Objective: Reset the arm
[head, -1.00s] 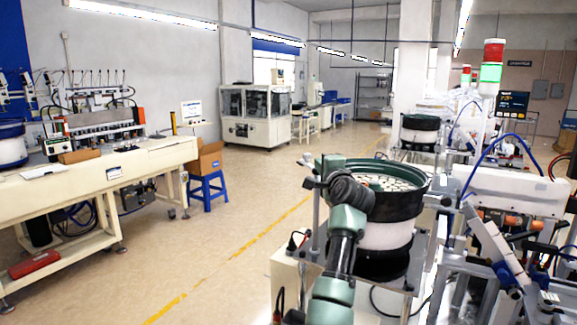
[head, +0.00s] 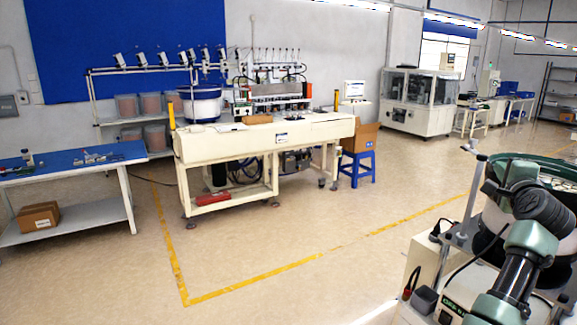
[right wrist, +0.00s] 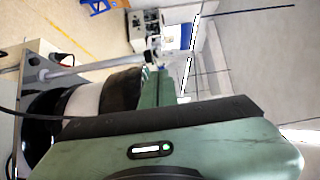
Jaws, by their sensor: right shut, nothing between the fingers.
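My right arm comes up from the bottom right of the head view, green with dark joints. Its gripper (head: 498,166) is at the upper end of the arm, in front of the bowl feeder's green rim (head: 553,161). The fingertips are small and partly hidden there, but the gripper is shut with nothing held. In the right wrist view my green and black gripper body fills the lower part, and the feeder's dark and white drum (right wrist: 118,92) shows behind it. I cannot tell whether the gripper touches the feeder. My left gripper is not in view.
A cream workbench (head: 300,133) stands across the floor, with a cardboard box (head: 361,137) on a blue stool (head: 357,165) beside it. A blue-topped table (head: 75,158) is at the left. The floor between, with a yellow line (head: 255,273), is clear.

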